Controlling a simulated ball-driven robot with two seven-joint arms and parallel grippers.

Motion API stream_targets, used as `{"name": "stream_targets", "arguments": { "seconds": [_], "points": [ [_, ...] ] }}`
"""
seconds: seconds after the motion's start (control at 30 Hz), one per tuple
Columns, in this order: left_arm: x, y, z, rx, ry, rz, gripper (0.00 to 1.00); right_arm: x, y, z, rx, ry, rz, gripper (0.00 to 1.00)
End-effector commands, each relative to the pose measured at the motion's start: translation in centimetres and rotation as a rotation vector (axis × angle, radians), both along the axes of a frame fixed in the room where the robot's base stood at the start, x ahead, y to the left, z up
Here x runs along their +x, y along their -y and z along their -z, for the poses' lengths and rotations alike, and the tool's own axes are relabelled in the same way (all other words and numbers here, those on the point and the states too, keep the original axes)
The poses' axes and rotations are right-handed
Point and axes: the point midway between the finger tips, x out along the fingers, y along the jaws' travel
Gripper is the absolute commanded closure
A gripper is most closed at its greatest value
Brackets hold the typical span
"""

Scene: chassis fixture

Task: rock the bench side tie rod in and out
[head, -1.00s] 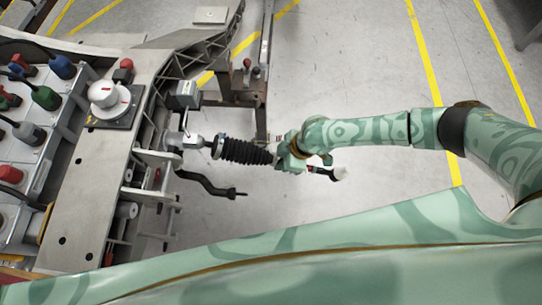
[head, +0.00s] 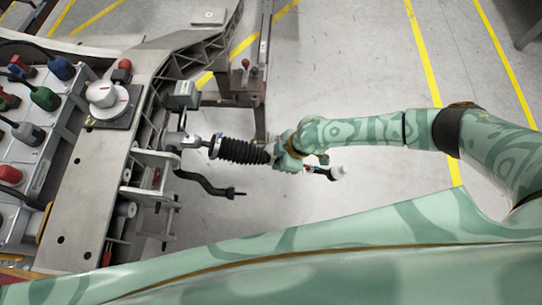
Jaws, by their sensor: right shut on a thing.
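The tie rod runs out to the right from the chassis side, with a black ribbed bellows (head: 243,151) and a pale end piece (head: 338,173) at its outer end. My right gripper (head: 291,160) is shut on the tie rod between the bellows and the pale end. The gripper and wrist hide the gripped stretch of the rod. My left gripper is not in view.
The grey chassis frame (head: 85,185) fills the left, with a white round knob (head: 102,93) and several coloured connectors beside it. A black curved arm (head: 208,184) sticks out below the bellows. A metal stand (head: 244,85) is behind the rod. Grey floor to the right is open.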

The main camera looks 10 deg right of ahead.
Motion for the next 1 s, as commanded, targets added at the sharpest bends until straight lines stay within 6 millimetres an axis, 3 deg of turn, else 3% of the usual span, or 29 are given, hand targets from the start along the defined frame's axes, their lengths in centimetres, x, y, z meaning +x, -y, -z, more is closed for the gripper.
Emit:
{"name": "stream_targets", "arguments": {
  "seconds": [0.83, 0.87, 0.9, 0.93, 1.0],
  "points": [
    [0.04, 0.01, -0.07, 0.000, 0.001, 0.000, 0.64, -0.19, 0.05, -0.20, 0.014, 0.001, -0.001, 1.00],
    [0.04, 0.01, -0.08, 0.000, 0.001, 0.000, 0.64, -0.20, 0.06, -0.20, 0.014, 0.001, -0.001, 0.79],
    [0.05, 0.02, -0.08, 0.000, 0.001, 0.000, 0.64, -0.19, 0.08, -0.19, 0.013, 0.001, -0.001, 0.68],
    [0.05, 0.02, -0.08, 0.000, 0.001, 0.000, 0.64, -0.19, 0.11, -0.19, 0.013, 0.001, -0.001, 0.60],
    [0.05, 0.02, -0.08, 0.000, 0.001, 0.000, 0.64, -0.18, 0.16, -0.17, 0.012, 0.002, -0.001, 0.56]
  ]
}}
